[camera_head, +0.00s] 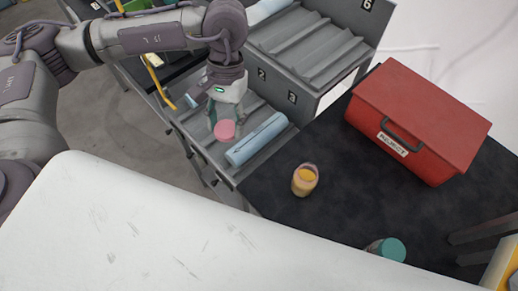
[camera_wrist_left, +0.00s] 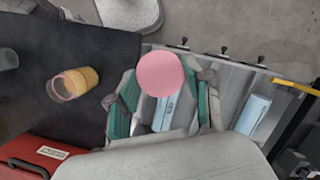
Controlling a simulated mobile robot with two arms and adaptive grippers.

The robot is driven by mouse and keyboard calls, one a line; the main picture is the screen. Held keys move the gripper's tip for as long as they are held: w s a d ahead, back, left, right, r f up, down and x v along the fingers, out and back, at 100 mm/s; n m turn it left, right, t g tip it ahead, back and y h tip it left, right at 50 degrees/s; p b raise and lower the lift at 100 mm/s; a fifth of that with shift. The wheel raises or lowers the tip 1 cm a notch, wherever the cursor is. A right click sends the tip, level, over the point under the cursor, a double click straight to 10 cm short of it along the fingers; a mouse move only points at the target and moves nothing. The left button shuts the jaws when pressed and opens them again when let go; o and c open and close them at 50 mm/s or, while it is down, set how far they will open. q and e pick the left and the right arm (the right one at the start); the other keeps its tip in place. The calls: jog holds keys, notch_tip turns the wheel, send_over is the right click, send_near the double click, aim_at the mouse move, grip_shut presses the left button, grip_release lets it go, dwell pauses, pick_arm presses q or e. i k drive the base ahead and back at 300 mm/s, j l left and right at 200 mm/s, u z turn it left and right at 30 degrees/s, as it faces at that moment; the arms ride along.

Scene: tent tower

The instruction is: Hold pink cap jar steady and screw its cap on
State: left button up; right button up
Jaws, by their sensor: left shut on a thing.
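The pink cap (camera_head: 225,129) is a round disc held in my left gripper (camera_head: 226,118), above the grey tray with blue rolls. In the left wrist view the pink cap (camera_wrist_left: 161,77) sits between the teal-padded fingers of the left gripper (camera_wrist_left: 160,86), which is shut on it. The jar (camera_head: 304,181) is clear with yellow-orange contents and stands upright, without a cap, on the black mat. It also shows in the left wrist view (camera_wrist_left: 74,84), apart from the gripper. No gripper touches the jar. My right gripper is not in view.
A red box (camera_head: 420,112) labelled REJECT stands at the back right of the black mat (camera_head: 272,204). A teal-capped jar (camera_head: 392,249) is near the mat's front. The grey tray (camera_head: 227,171) holds a blue roll (camera_head: 257,139). Mat around the open jar is clear.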

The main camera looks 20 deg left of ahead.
aim_at(305, 179)
jog(key=u, duration=0.3)
jog(key=k+l, duration=0.2)
jog(key=k, duration=0.25)
jog(key=k+l, duration=0.15)
jog(key=k, duration=0.3)
jog(key=k+l, duration=0.2)
jog(key=k, duration=0.2)
